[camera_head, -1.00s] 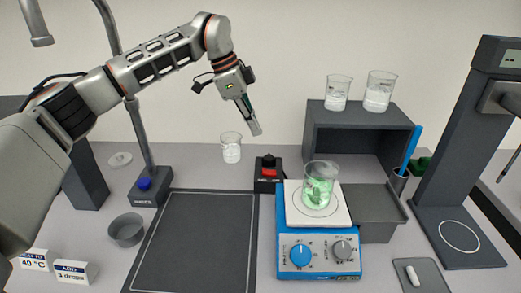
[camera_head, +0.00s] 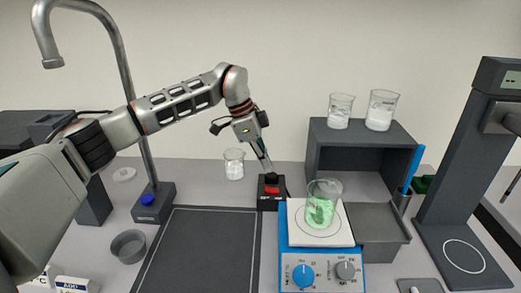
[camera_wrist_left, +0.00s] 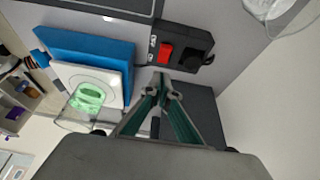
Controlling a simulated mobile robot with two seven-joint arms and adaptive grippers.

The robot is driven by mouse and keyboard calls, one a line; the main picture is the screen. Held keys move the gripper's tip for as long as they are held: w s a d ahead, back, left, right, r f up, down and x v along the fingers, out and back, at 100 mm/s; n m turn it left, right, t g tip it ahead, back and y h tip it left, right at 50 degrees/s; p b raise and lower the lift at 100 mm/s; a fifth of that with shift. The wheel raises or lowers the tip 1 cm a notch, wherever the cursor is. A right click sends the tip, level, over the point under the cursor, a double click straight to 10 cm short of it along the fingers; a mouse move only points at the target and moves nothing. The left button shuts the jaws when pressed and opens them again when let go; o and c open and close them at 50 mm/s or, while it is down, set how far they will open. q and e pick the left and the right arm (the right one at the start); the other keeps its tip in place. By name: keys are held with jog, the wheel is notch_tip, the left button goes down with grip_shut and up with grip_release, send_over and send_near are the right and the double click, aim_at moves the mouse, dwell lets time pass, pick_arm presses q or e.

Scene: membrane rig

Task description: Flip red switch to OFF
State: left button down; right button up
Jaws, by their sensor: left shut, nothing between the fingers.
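In the left wrist view the red switch (camera_wrist_left: 166,51) shows on the black box (camera_wrist_left: 190,45), beside a round black knob. My left gripper (camera_head: 268,169) is shut and empty, pointing down at the back part of the box, just behind the red switch. In the left wrist view its closed fingertips (camera_wrist_left: 160,88) appear near the box; I cannot tell whether they touch it. The knob is hidden by the fingers in the head view. My right gripper is not in view.
A blue hotplate (camera_head: 317,273) holds a beaker of green liquid (camera_head: 320,210) right of the box. A beaker (camera_head: 234,165) stands to the left behind. A dark mat (camera_head: 195,255) lies front left. A grey shelf (camera_head: 360,133) carries two beakers.

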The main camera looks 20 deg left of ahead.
pick_arm(q)
jog(key=p, duration=0.1)
send_over(269, 190)
jog(key=a, duration=0.1)
notch_tip(269, 190, down, 5)
jog(key=shift+s+a+r, duration=0.1)
jog(key=shift+s, duration=0.05)
jog(key=shift+a+f, duration=0.2)
jog(key=shift+f, duration=0.35)
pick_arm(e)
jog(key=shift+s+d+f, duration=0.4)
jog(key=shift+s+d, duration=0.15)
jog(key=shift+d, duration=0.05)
